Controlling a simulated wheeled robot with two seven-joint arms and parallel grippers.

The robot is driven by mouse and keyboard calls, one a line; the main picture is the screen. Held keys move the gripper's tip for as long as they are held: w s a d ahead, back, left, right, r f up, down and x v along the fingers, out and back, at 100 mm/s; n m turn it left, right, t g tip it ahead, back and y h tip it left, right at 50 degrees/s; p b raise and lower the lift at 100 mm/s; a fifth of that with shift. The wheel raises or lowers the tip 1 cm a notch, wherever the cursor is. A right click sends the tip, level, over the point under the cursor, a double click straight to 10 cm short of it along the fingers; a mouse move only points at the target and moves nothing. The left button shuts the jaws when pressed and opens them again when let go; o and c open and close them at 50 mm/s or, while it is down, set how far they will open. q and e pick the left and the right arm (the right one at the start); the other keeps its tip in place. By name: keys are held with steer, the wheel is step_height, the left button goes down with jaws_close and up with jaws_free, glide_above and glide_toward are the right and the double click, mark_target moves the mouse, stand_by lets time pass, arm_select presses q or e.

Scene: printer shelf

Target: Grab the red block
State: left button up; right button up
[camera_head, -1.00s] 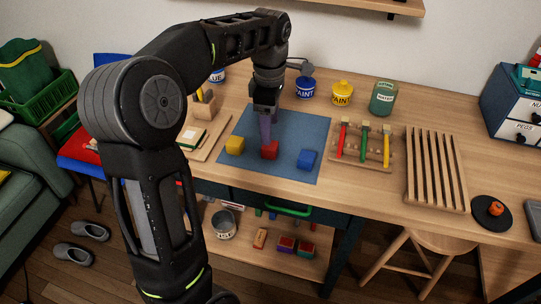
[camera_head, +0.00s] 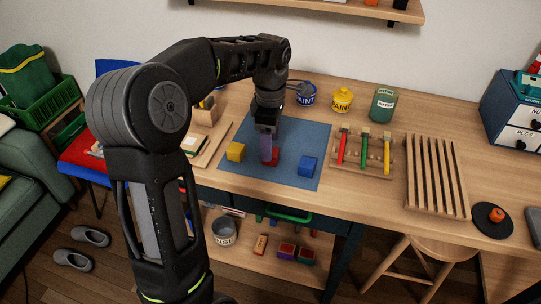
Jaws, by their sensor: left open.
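The red block (camera_head: 273,160) lies on the blue mat (camera_head: 300,140) on the wooden table, between a yellow block (camera_head: 236,152) at left and a blue block (camera_head: 307,167) at right. My left gripper (camera_head: 267,156) points down with its fingers at the red block and hides part of it. Its jaws are open. I cannot tell whether a finger touches the block. My right gripper is out of view.
Paint pots (camera_head: 342,99) and a green jar (camera_head: 383,104) stand behind the mat. A wooden rack with colored-handled tools (camera_head: 364,150) and a slatted wooden rack (camera_head: 436,176) are to the right.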

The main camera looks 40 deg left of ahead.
mark_target(275, 151)
arm_select(q)
step_height(275, 151, down, 4)
steer(key=shift+w+f, duration=0.1)
stand_by(0.6)
jaws_close()
stand_by(0.5)
